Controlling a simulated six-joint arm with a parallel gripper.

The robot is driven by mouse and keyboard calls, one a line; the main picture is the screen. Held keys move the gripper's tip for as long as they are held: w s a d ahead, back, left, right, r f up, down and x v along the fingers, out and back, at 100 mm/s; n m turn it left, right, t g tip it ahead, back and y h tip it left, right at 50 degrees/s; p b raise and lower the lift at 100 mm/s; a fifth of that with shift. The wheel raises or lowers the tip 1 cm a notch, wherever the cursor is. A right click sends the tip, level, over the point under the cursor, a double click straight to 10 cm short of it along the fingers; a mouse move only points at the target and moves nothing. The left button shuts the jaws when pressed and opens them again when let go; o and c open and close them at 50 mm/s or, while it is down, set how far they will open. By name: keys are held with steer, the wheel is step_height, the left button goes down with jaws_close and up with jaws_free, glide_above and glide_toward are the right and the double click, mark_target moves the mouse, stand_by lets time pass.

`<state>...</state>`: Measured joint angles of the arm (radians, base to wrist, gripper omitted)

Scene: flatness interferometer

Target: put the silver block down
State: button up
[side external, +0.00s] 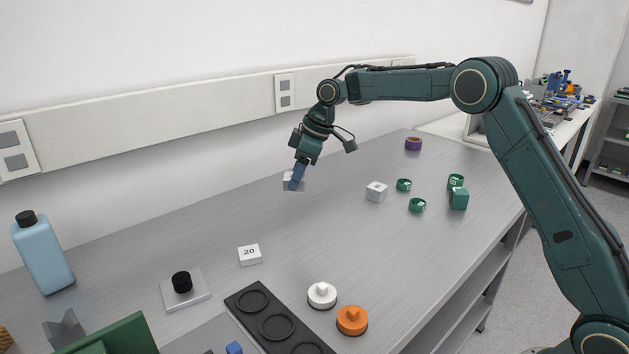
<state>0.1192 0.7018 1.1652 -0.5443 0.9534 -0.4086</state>
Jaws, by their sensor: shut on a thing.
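The silver block (288,187) is a small pale grey block at the tip of my gripper (297,178), over the back part of the grey bench (330,230). My gripper points down and is shut on the block, its blue fingers covering part of it. I cannot tell from this one view whether the block touches the bench top or hangs just above it.
A white block (376,192), green rings (404,185) and a green cube (459,199) stand to the right. A white block marked 20 (249,255), a black-knobbed plate (184,288), a black tray (260,301), white (322,295) and orange (352,320) knobbed discs stand in front. A blue bottle (43,255) stands left.

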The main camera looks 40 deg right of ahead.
step_height(320, 180, down, 9)
steer(key=shift+f, duration=0.1)
steer(key=shift+f, duration=0.1)
steer(key=shift+f, duration=2.05)
steer(key=o, duration=1.1)
steer(key=shift+f, duration=0.15)
steer(key=v, duration=1.2)
